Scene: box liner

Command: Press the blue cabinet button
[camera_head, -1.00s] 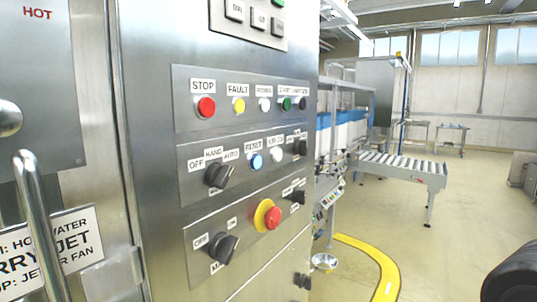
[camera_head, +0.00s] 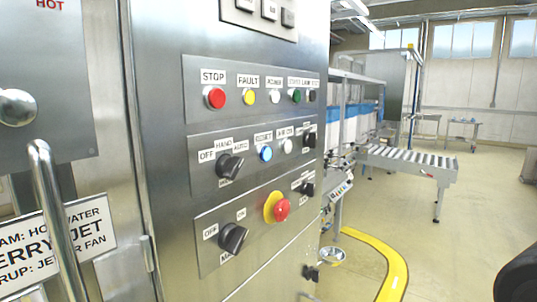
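The blue button (camera_head: 265,153) is small and round, on the middle panel of the steel cabinet (camera_head: 165,180), under a label that seems to read RESET. It sits between a black rotary switch (camera_head: 230,166) on its left and a white button (camera_head: 288,146) on its right. My gripper cannot be made out. A dark rounded shape (camera_head: 518,278) at the lower right edge may be part of my arm, but I cannot tell.
A red emergency knob (camera_head: 281,209) on a yellow ring juts out below the blue button. A door handle (camera_head: 58,215) stands out at the left. A roller conveyor (camera_head: 410,162) stands behind on the right. The floor (camera_head: 450,235) right of the cabinet is mostly clear.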

